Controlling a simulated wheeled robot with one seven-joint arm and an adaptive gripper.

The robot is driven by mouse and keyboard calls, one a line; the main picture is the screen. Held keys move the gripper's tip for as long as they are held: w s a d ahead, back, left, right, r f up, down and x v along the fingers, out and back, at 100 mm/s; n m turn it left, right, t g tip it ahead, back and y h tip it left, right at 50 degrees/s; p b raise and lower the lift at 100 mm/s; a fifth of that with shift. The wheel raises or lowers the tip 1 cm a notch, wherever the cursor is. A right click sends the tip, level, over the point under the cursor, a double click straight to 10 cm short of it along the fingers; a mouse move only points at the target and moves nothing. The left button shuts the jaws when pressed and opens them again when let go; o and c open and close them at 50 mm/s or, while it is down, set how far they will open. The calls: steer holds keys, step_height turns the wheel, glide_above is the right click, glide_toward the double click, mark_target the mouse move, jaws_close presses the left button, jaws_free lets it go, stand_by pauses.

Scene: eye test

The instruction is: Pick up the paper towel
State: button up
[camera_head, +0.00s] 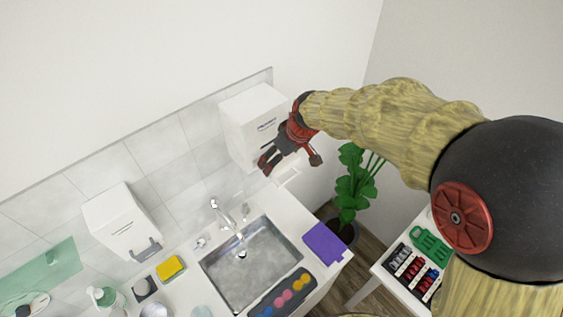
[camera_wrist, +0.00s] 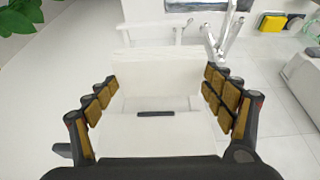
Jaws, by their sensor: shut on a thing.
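The paper towel is a white sheet (camera_wrist: 152,68) at the white dispenser (camera_wrist: 155,135), in the middle of the wrist view. My gripper (camera_wrist: 160,80) has one finger at each side of it and is shut on it. In the head view, the dispenser (camera_head: 255,122) hangs on the wall, with my gripper (camera_head: 290,160) at its lower right. A white piece (camera_head: 287,173) shows just below the gripper there. My fingers partly hide the contact, and I cannot tell whether the sheet is free of the dispenser.
A sink (camera_head: 250,262) with a faucet (camera_head: 228,215) lies below on the counter. A purple cloth (camera_head: 325,243) is at its right. A second wall dispenser (camera_head: 122,220) and a yellow sponge (camera_head: 170,267) are at left. A potted plant (camera_head: 355,185) stands to the right.

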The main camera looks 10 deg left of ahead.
steer(key=s+r+b, duration=0.2)
steer(key=s+r, duration=0.6)
steer(key=s, duration=0.4)
steer(key=shift+s+a+r, duration=0.25)
steer(key=shift+s, duration=0.15)
steer(key=shift+o, duration=1.1)
steer(key=c, duration=0.5)
